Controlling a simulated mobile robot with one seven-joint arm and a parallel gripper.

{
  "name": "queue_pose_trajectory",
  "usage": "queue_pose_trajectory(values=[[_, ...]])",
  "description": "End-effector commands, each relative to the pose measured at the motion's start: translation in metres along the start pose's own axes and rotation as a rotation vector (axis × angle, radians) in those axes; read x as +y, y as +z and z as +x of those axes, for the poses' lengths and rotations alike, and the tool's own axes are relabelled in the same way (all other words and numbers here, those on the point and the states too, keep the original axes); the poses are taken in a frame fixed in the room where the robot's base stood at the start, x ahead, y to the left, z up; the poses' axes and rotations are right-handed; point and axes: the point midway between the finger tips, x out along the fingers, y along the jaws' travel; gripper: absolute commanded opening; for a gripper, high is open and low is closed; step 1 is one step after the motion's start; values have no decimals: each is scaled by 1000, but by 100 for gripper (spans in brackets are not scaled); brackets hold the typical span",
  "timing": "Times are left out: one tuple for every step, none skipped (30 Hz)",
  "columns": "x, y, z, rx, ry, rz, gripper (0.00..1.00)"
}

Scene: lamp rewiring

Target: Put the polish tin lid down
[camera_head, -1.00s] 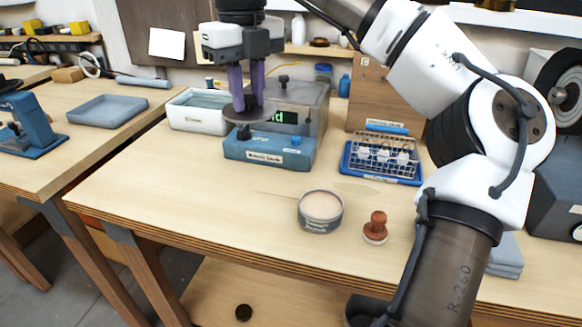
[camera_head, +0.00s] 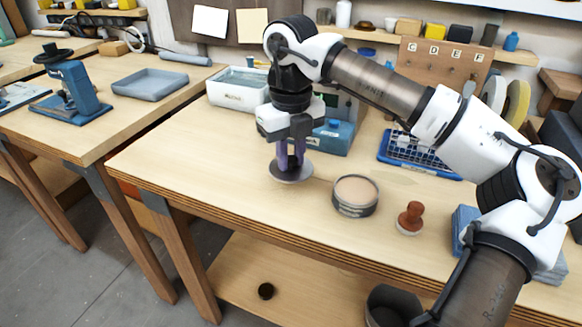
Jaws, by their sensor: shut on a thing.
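My gripper (camera_head: 290,163) points down over the near left part of the wooden bench, with its purple fingers shut on the polish tin lid. The lid (camera_head: 291,173) is a dark grey, flat disc held level, at or just above the bench top; I cannot tell whether it touches. The open polish tin (camera_head: 356,195) stands just right of the lid, filled with pale tan polish, and a small gap separates the two in the picture.
A wooden-handled stamp or applicator (camera_head: 411,217) stands right of the tin. A blue box (camera_head: 333,137) and a white tub (camera_head: 238,90) are behind my gripper. A blue rack (camera_head: 418,156) is partly behind my arm. The bench left of the lid is clear (camera_head: 200,150).

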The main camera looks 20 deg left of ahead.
Motion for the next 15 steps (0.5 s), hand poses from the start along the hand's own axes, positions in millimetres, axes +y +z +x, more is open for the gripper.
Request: queue_pose_trajectory(values=[[0, 0, 7, 1, 3, 0, 0], [0, 0, 12, 1, 2, 0, 0], [0, 0, 18, 2, 2, 0, 0], [0, -1, 23, 3, 3, 0, 0], [0, 0, 28, 2, 2, 0, 0], [0, 0, 32, 1, 2, -1, 0], [0, 0, 34, 0, 2, -1, 0], [0, 0, 35, 0, 2, -1, 0], [0, 0, 36, -1, 1, -1, 0], [0, 0, 35, -1, 1, -1, 0], [0, 0, 35, -1, 1, -1, 0], [0, 0, 35, -1, 1, -1, 0], [0, 0, 35, 0, 1, -1, 0], [0, 0, 35, 0, 1, 0, 0], [0, 0, 36, 0, 0, 0, 0]])
